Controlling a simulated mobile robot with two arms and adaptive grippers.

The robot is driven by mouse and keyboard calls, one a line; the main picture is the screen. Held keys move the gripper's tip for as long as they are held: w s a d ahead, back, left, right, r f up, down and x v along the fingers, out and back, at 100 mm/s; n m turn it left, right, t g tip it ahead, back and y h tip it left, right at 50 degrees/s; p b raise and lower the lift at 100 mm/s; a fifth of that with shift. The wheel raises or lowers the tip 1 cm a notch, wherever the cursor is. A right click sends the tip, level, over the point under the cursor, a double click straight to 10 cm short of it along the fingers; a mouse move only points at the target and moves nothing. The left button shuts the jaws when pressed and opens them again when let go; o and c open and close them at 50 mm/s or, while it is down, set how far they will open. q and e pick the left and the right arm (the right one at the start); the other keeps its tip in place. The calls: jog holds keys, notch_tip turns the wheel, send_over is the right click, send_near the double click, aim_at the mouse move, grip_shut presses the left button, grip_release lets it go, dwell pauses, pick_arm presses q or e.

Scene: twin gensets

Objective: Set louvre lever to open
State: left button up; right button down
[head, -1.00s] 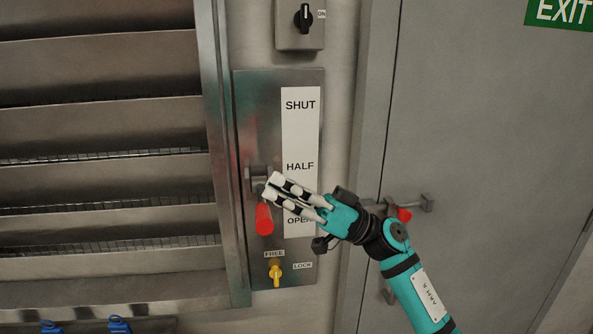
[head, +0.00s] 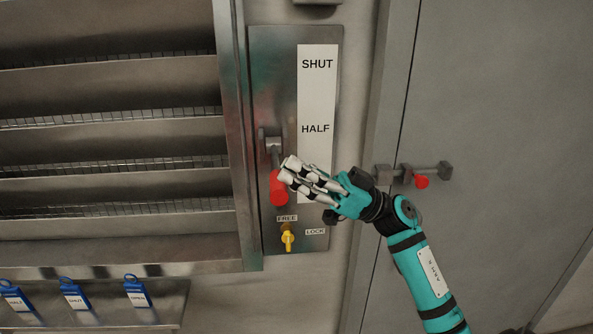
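The louvre lever (head: 279,189) has a red grip and hangs down from its pivot on a metal plate (head: 268,80). The plate's white label strip reads SHUT at the top and HALF at the middle. The lever's grip is below HALF, and the lower part of the strip is hidden behind my gripper. My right gripper (head: 286,170) has its fingers close together, shut, with the tips at the upper right of the red grip. I cannot tell if they touch it. Nothing shows between the fingers. My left gripper is not in view.
A yellow catch (head: 288,237) sits below the lever, between FREE and LOCK marks, turned upward to FREE. Louvre slats (head: 110,136) fill the left. Blue tags (head: 137,291) hang at the lower left.

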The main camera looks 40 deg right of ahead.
pick_arm(q)
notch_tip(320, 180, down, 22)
jog(key=b, duration=2.1)
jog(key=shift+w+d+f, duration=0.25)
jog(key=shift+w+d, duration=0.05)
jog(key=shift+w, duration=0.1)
pick_arm(e)
jog(key=w+d+f+n+g, duration=0.1)
jog(key=w+f+n+g, duration=0.1)
jog(key=f+n+g, duration=0.2)
jog(key=w+d+f+n+g+y, duration=0.1)
jog(key=f+n+g, duration=0.4)
jog(key=f+n, duration=0.5)
jog(key=shift+w+d+f, duration=0.55)
jog(key=shift+w+f, duration=0.55)
jog(key=shift+f, duration=3)
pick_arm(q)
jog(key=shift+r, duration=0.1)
